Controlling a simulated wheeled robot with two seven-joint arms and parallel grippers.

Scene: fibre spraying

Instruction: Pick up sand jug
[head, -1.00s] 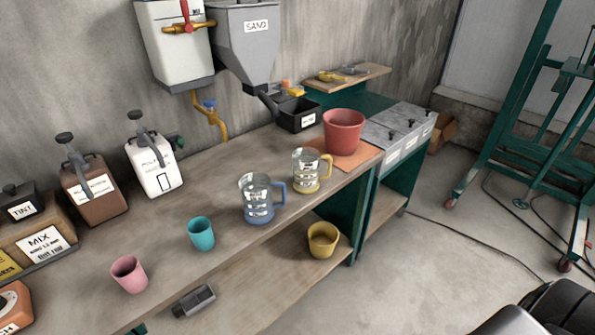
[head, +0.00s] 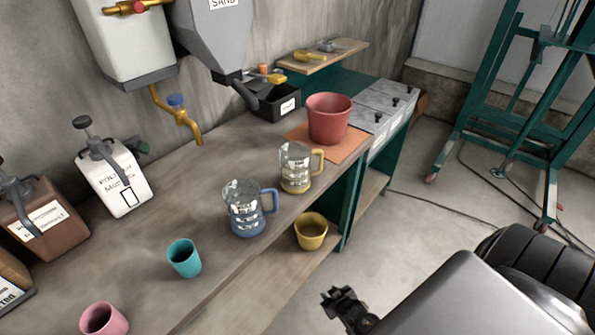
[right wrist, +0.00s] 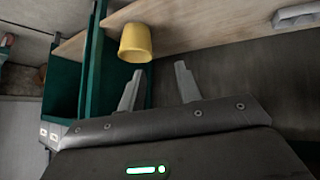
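Two clear jugs with printed labels stand upright on the bench. One has a yellow handle and base (head: 295,169), the other a blue handle and base (head: 245,210); I cannot read which is the sand jug. My right gripper (head: 342,299) is below and to the right of both jugs in the head view, off the bench's front edge and touching neither. In the right wrist view its two fingers (right wrist: 157,82) are spread apart with nothing between them. The jugs do not show in that view. My left gripper is not in view.
A yellow pot (head: 311,231) sits on the lower shelf; it also shows in the right wrist view (right wrist: 135,42). A red pot (head: 328,118) stands behind the jugs on an orange mat (head: 350,146). A teal cup (head: 184,258) and pink cup (head: 103,319) stand left. A sand hopper (head: 215,40) hangs above.

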